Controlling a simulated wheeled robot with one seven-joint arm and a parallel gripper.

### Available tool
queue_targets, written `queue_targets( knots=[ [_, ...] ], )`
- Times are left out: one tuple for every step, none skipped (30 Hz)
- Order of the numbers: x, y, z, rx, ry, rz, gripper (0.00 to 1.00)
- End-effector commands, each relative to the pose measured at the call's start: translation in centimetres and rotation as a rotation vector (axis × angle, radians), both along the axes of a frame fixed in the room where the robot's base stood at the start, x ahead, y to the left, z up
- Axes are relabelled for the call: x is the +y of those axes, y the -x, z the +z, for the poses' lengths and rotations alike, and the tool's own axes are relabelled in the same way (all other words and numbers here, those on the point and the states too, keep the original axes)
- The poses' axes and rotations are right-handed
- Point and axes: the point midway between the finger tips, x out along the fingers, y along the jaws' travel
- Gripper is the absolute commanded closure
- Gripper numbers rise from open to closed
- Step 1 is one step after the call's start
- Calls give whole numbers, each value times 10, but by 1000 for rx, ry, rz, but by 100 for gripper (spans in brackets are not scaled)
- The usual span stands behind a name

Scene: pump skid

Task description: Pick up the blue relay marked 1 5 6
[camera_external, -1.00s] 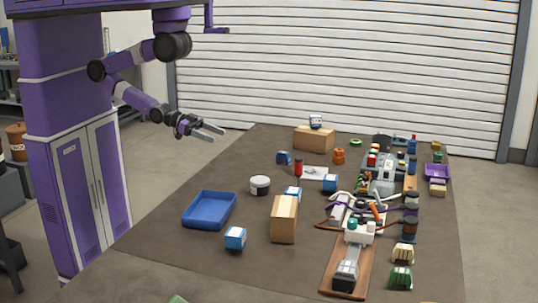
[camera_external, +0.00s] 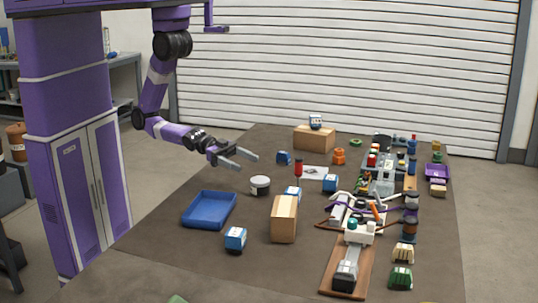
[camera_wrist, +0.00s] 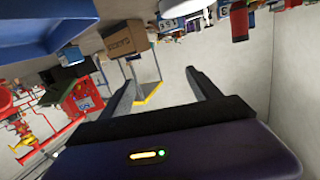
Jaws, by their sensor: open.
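Several blue relays with white faces are in the external view: one near the table's front (camera_external: 235,239), one behind the upright cardboard box (camera_external: 292,193), one by the white sheet (camera_external: 330,183), one farther back (camera_external: 283,157), and one on the rear cardboard box (camera_external: 316,121). Their markings are too small to read there. In the wrist view, a blue-and-white relay (camera_wrist: 169,24) beside a box has a label with digits, not surely legible. My gripper (camera_external: 248,160) is open and empty, above the table's left side; its two fingers (camera_wrist: 160,80) are spread in the wrist view.
The upright cardboard box (camera_external: 284,219) partly hides one relay. A red cylinder (camera_external: 298,166) stands mid-table. Pump parts and cables (camera_external: 365,205) crowd the right.

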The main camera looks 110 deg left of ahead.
Motion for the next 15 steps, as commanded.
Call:
queue_targets(
  knots=[
    [-17,-18,-1,6,-6,-12,28],
    [-25,-27,-3,15,-11,-14,28],
    [-35,-38,-6,28,-16,-12,28],
    [-42,-47,-8,38,-21,-9,28],
    [-49,-55,-10,48,-27,-3,28],
    [-56,-66,-12,65,-32,10,28],
    [-61,-73,-13,75,-36,22,28],
    [-65,-81,-15,86,-39,36,28],
    [-69,-90,-17,102,-42,60,28],
    [-71,-97,-18,114,-45,82,28],
    [-72,-103,-20,127,-47,106,28],
    [-71,-110,-24,145,-49,142,28],
    [-68,-113,-28,161,-51,174,28],
    [-63,-116,-33,176,-50,205,28],
    [-55,-117,-40,198,-51,246,28]
  ],
)
